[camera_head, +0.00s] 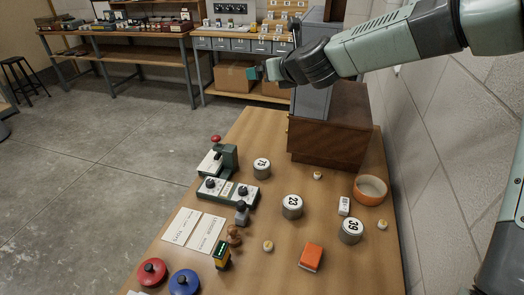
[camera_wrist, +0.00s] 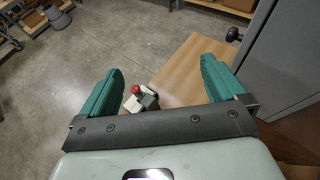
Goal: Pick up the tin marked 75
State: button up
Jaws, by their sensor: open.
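A round grey tin with a white lid (camera_head: 262,168) stands on the wooden table, right of the green press. Its number begins with 7; the second digit is too small to read surely. A tin marked 23 (camera_head: 292,206) stands nearer, and a tin marked 39 (camera_head: 351,230) stands further right. My gripper (camera_head: 256,73) is high above the far end of the table, well away from the tins. In the wrist view its two green fingers (camera_wrist: 160,84) are apart with nothing between them. No tin shows in the wrist view.
A green press with a red knob (camera_head: 225,158) and a control box (camera_head: 228,191) stand left of the tins. A brown wooden cabinet (camera_head: 330,140) stands behind them. An orange bowl (camera_head: 370,188), an orange box (camera_head: 311,257) and small knobs lie around. Bare tabletop surrounds the 7-something tin's right side.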

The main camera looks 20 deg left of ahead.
aim_at(266, 170)
notch_tip(266, 170, down, 36)
jog(key=shift+r, duration=0.2)
jog(key=x, duration=0.5)
jog(key=shift+f, duration=0.15)
